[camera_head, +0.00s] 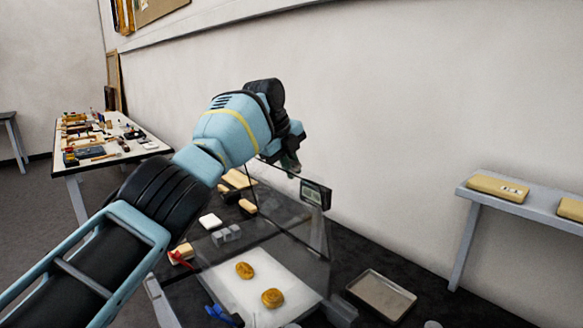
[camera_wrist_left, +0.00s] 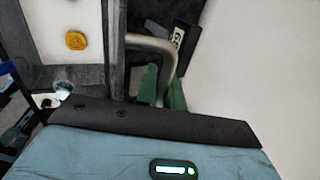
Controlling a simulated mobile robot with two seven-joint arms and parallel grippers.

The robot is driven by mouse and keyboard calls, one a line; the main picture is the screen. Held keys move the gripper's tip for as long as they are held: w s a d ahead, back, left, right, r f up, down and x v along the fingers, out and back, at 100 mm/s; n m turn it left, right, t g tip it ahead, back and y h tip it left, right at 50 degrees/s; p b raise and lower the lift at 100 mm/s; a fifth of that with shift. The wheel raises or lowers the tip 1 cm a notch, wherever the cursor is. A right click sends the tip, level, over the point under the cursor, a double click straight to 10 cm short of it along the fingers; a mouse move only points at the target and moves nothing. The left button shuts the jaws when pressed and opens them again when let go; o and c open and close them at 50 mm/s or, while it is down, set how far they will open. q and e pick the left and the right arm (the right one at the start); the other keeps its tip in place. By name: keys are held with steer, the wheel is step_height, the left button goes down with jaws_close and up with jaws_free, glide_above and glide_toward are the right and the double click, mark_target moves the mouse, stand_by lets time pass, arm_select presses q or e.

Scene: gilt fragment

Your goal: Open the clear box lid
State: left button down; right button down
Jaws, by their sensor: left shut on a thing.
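The clear box (camera_head: 213,275) stands on the dark work surface with a white pad (camera_head: 255,292) and two gilt fragments (camera_head: 245,270) (camera_head: 272,298) inside. A transparent panel, which looks like its lid (camera_head: 288,215), rises at the back right; its exact angle is hard to tell. My left gripper (camera_head: 290,164) is at the top edge of this panel. In the left wrist view its green fingers (camera_wrist_left: 162,88) are shut on a grey metal handle (camera_wrist_left: 152,43). One gilt fragment (camera_wrist_left: 76,40) also shows there. My right gripper is not in view.
A small display (camera_head: 316,193) sits by the panel's upper right corner. Small blocks (camera_head: 227,234) and red-handled tools (camera_head: 181,255) lie left of the pad. A metal tray (camera_head: 381,295) lies to the right. A grey bench (camera_head: 520,205) stands farther right, a cluttered table (camera_head: 105,140) at back left.

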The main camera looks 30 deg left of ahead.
arm_select(q)
steer(key=shift+f, duration=0.25)
steer(key=c, duration=1.8)
jaws_free()
steer(key=shift+w, duration=0.1)
steer(key=shift+r, duration=0.15)
steer(key=v, duration=0.7)
steer(key=shift+r, duration=0.35)
steer(key=shift+s+f, duration=0.1)
steer(key=shift+s, duration=0.15)
